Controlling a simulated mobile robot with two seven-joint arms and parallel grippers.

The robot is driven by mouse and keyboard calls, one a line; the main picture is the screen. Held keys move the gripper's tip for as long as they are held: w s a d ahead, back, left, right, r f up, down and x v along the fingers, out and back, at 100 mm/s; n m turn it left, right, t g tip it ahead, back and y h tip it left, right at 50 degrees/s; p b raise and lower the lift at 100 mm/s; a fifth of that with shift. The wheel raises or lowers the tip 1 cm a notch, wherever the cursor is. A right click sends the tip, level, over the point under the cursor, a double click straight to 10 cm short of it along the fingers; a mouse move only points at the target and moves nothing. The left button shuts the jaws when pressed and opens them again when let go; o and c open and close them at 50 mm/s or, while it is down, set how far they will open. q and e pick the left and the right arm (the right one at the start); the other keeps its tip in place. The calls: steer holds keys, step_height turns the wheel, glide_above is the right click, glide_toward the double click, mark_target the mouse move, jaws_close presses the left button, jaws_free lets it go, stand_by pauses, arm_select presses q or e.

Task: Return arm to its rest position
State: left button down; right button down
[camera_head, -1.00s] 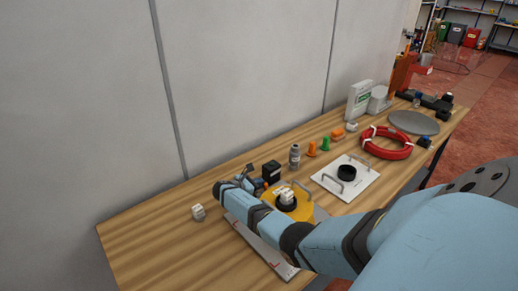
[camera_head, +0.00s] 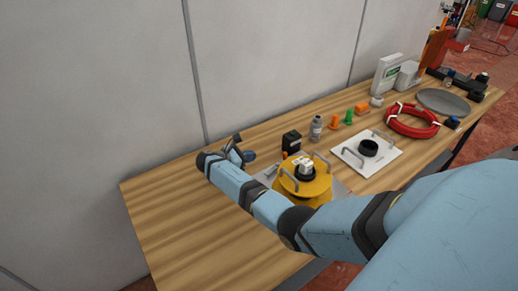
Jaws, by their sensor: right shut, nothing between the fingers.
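My right arm, light blue with dark bands, comes in from the right and reaches over the front of the table. My right gripper (camera_head: 241,153) is at the arm's far end, above the left part of the table, small and partly covered by my wrist. It is shut and empty, apart from the objects and left of a black box (camera_head: 291,142). My left gripper is out of view. A yellow round piece (camera_head: 318,189) with grey handles stands behind my forearm, which covers part of it. A white part (camera_head: 304,165) sits in the black ring on its top.
A grey bottle (camera_head: 316,130), orange and green cones, a white plate (camera_head: 380,158) with handles and a black ring, and a red coil (camera_head: 412,120) stand along the wooden table (camera_head: 165,210). Its left end is bare. A grey wall (camera_head: 90,110) rises behind.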

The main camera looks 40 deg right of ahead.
steer(key=shift+a+r, duration=0.1)
steer(key=shift+a, duration=0.15)
stand_by(0.4)
